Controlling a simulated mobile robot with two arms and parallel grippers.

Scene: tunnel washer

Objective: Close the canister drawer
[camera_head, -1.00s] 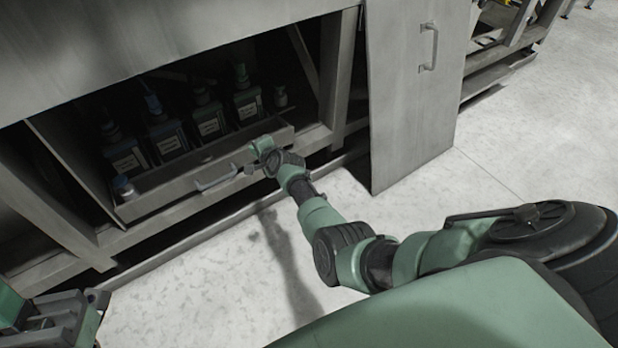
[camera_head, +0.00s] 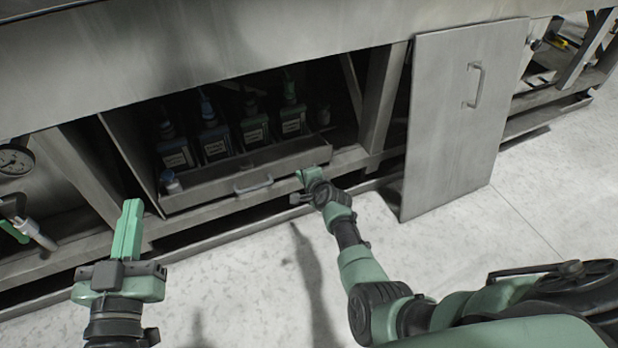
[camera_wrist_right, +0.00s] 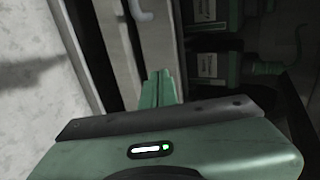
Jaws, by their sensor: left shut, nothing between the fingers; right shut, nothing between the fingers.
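The canister drawer (camera_head: 215,190) is a grey metal tray low in the cabinet opening, with a bar handle (camera_head: 253,185) on its front. My left gripper (camera_head: 131,208) is shut and empty, upright in front of the cabinet, left of the drawer.
A grey door panel (camera_head: 460,120) with a handle stands right of the opening. A gauge (camera_head: 14,160) and a valve handle (camera_head: 35,234) are at the far left. The pale floor in front is clear.

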